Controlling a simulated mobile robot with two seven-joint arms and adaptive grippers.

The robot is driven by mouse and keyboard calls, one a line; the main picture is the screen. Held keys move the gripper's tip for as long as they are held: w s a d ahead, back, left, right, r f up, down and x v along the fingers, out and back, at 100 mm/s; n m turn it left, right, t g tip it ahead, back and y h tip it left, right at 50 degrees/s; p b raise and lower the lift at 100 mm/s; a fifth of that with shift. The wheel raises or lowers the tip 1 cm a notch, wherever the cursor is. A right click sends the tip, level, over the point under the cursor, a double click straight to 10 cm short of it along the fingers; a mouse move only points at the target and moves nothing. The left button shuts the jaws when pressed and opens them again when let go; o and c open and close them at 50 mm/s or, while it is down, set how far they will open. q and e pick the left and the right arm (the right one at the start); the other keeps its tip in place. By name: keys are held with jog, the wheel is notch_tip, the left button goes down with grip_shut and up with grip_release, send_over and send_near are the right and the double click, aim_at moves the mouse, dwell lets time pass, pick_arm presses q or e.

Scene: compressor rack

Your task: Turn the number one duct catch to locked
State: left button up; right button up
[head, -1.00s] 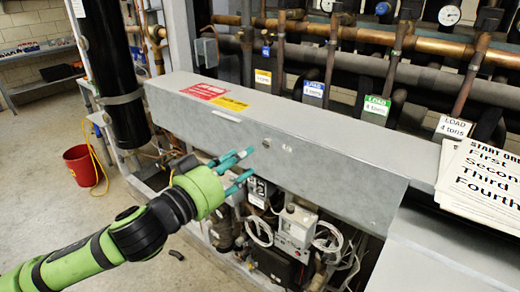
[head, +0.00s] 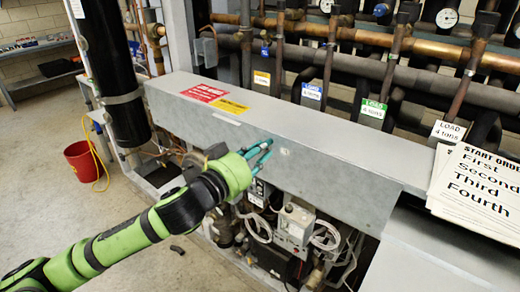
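The long grey duct (head: 330,160) runs across the middle of the head view. The teal fingers of my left gripper (head: 269,149) are at its front face, where the small round catch sits. The fingers cover the catch, so its turn position is hidden. The fingertips look close together, but I cannot tell whether they grip the catch or stand open around it. A small pale mark (head: 284,151) shows on the duct face just right of the fingertips. My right gripper is not in view.
Red and yellow labels (head: 205,92) lie on the duct's top. Papers (head: 475,185) lie at the right. Pipes with coloured tags (head: 311,93) stand behind. Wiring and boxes (head: 294,225) sit below the duct. A red bucket (head: 80,158) stands on the open floor at the left.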

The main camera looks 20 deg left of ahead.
pick_arm(q)
jog(key=shift+r+m, duration=0.2)
jog(key=shift+m, duration=0.1)
grip_shut()
jog(key=shift+f+m+p, duration=0.1)
jog(key=shift+m+p, duration=3.45)
jog(key=shift+m, duration=5.05)
jog(key=shift+d, duration=0.1)
jog(key=o, duration=0.9)
grip_release()
jog(key=shift+d+f, duration=0.1)
